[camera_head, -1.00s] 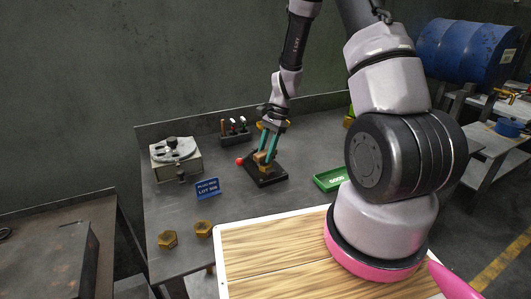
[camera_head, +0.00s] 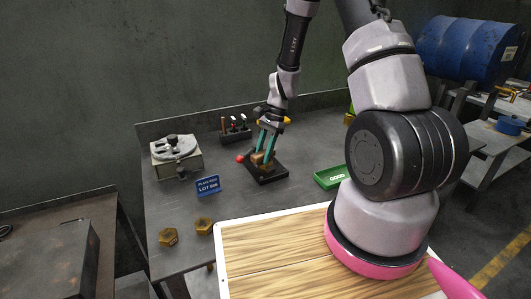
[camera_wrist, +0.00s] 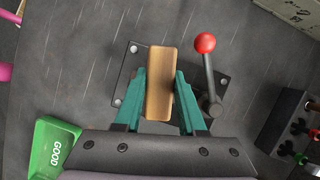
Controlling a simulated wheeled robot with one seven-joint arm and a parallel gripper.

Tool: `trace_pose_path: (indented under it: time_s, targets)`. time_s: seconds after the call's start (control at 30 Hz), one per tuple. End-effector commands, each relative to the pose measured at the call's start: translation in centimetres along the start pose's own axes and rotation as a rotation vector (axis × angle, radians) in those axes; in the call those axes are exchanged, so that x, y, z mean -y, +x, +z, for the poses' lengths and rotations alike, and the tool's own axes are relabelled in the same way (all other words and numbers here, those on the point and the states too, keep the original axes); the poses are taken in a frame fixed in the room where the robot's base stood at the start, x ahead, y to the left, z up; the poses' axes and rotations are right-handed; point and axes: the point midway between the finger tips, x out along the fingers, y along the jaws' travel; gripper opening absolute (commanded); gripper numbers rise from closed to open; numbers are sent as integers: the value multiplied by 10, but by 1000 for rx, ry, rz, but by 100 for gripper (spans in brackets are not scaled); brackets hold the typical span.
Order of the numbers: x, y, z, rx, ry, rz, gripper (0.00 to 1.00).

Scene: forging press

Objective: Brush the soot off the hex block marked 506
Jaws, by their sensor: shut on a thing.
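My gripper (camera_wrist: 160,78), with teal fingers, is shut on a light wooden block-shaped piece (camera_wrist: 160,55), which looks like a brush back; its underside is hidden. It is over a black fixture plate (camera_wrist: 125,88) with a red-knobbed lever (camera_wrist: 207,70) on the right in the wrist view. In the head view my gripper (camera_head: 267,140) points down at the same black fixture (camera_head: 268,173). Two dark gold hex blocks, one on the left (camera_head: 168,237) and one on the right (camera_head: 204,226), lie on the table's front left. I cannot read their marks. Whatever lies under the wooden piece is hidden.
A blue lot sign (camera_head: 208,186) stands left of the fixture. A grey dial device (camera_head: 176,155) is at the back left, and a tool rack (camera_head: 236,130) is behind. A green GOOD tray (camera_head: 330,178) is at the right. The table between sign and fixture is clear.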

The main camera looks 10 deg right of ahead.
Motion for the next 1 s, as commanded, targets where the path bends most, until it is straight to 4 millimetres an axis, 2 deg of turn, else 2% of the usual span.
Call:
trace_pose_path:
  time_s: [0.13, 0.47, 1.0]
  targets:
    - [0, 2, 6, 0, -1, 1, 0]
    - [0, 1, 4, 0, 0, 0, 0]
    - [0, -10, -28, 1, 1, 0, 0]
